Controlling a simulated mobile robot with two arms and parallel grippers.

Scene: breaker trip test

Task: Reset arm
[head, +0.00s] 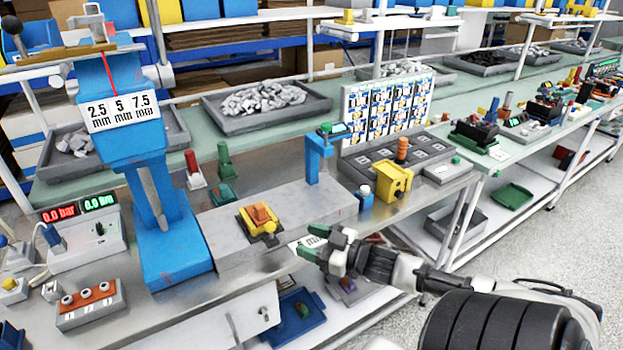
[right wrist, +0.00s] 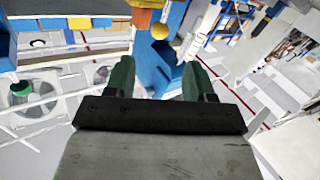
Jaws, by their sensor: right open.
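My right gripper (head: 324,240) reaches in from the lower right in the head view, over the front edge of the bench. Its green-tipped fingers are apart with nothing between them. The same open fingers show in the right wrist view (right wrist: 158,85); beyond them are blue parts and a yellow round knob (right wrist: 160,31). A yellow fixture with an orange block (head: 261,221) sits on a grey plate (head: 285,215), left of the gripper and apart from it. A blue post with a small green display (head: 320,150) stands at the plate's back right. My left gripper is not in view.
A tall blue stand (head: 145,170) with a millimetre sign rises at the left. A red-and-green readout box (head: 85,240) stands beside it. A yellow device (head: 393,182) sits right of the plate. A blue tray (head: 292,320) lies below the bench. The floor at right is clear.

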